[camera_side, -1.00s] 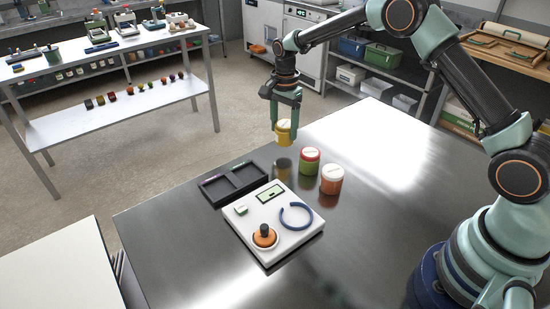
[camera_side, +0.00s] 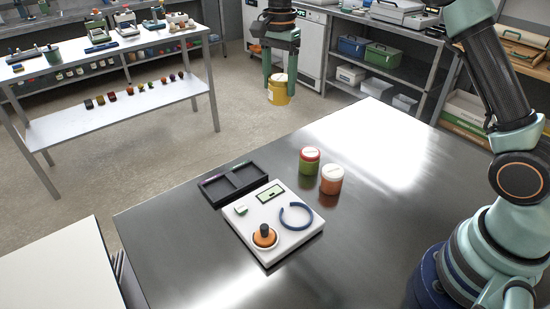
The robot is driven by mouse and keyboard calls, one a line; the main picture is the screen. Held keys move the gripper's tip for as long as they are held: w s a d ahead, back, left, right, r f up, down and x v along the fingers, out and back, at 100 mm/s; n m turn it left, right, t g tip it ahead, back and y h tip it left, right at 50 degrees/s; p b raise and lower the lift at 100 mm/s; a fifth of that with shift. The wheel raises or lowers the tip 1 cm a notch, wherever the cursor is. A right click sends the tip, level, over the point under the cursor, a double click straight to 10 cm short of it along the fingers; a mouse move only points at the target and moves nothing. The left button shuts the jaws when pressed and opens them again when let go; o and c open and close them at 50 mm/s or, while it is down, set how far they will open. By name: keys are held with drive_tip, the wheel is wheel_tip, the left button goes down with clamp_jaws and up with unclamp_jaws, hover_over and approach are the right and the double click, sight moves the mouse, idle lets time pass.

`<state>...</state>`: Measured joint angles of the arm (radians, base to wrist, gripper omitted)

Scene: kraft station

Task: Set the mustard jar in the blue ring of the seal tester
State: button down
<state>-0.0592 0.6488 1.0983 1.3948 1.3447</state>
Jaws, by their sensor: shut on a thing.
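The mustard jar (camera_side: 278,94) is yellow with a white lid. My gripper (camera_side: 280,82) is shut on it and holds it upright, high above the steel table. The seal tester (camera_side: 253,226) is a white box on the table with a small green screen, a green button and an orange knob with a black top. Its blue ring (camera_side: 296,217) lies on the right part of the top face, with a gap in its outline, and is empty. The jar is well above and behind the tester in the picture.
A green jar with a red lid (camera_side: 309,162) and an orange jar with a white lid (camera_side: 332,180) stand close together behind the tester. An empty black two-part tray (camera_side: 234,183) lies left of them.

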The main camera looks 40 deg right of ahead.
drive_tip(key=s+a+f+n, duration=0.35)
drive_tip(key=s+a, duration=0.25)
drive_tip(key=s, duration=0.4)
drive_tip(key=s+a+f+n, duration=0.2)
drive_tip(key=s+a+f, duration=0.3)
drive_tip(key=s, duration=0.5)
drive_tip(key=shift+f, duration=2.95)
drive_tip(key=shift+w+f, duration=0.1)
drive_tip(key=shift+f, duration=0.6)
unclamp_jaws()
drive_tip(key=shift+r, duration=0.1)
wheel_tip(320, 180, up, 8)
